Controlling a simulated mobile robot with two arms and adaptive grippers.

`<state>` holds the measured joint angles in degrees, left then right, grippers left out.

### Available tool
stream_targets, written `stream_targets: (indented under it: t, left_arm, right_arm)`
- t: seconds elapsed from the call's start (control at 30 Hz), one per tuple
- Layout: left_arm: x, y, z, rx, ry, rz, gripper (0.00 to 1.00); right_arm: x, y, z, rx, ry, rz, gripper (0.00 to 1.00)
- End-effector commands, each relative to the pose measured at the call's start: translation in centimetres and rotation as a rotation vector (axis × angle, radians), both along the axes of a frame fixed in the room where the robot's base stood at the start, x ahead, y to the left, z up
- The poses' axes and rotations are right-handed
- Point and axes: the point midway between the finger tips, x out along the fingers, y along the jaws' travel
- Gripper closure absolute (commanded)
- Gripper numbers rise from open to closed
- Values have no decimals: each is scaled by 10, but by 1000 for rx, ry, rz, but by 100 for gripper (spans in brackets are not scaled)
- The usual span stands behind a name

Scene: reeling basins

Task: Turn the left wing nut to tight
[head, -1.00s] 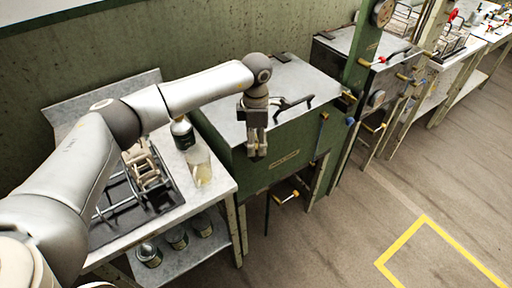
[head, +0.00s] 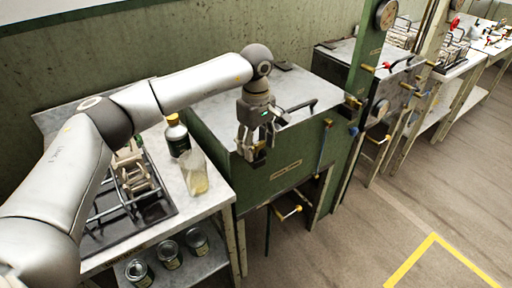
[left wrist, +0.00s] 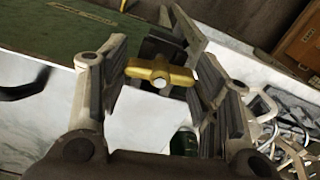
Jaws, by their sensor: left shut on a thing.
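The left wing nut (left wrist: 160,73) is brass-coloured and sits between the fingers of my left gripper (left wrist: 161,82) in the left wrist view. Its wings reach across toward both finger pads, and the gripper is shut on it. In the head view my left gripper (head: 250,155) points down at the front left part of the green basin (head: 285,172) with the grey lid. There the fingers largely hide the nut. My right gripper is not in view.
A metal table (head: 216,205) stands left of the basin, with a dark bottle (head: 177,138), a glass jar (head: 194,175) and a rack. Cans (head: 169,255) stand on its lower shelf. A black lid handle (head: 300,106) and a blue lever (head: 325,137) lie to the right of the gripper.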

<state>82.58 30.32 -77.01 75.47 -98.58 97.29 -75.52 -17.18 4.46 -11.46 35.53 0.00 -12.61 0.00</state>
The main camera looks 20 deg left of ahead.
Motion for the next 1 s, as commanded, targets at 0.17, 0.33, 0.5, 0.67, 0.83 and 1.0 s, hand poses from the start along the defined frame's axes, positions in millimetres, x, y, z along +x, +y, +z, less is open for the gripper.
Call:
stream_targets:
  t: [0.17, 0.33, 0.5, 0.67, 0.83, 1.0]
  left_arm:
    - [1, 0, 1, -3, -3, -89, 67]
    - [1, 0, 1, -3, -3, -140, 67]
    - [1, 0, 2, -2, -2, -162, 67]
    - [1, 0, 2, -2, -3, -167, 67]
    - [1, 0, 2, -1, -4, -167, 67]
    - [1, 0, 2, -1, -3, -166, 29]
  right_arm:
    - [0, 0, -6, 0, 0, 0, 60]
    - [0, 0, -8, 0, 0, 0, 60]
    - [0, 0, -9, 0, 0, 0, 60]
    - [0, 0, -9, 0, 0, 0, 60]
    - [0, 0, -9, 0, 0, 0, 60]
    - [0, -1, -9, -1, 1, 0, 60]
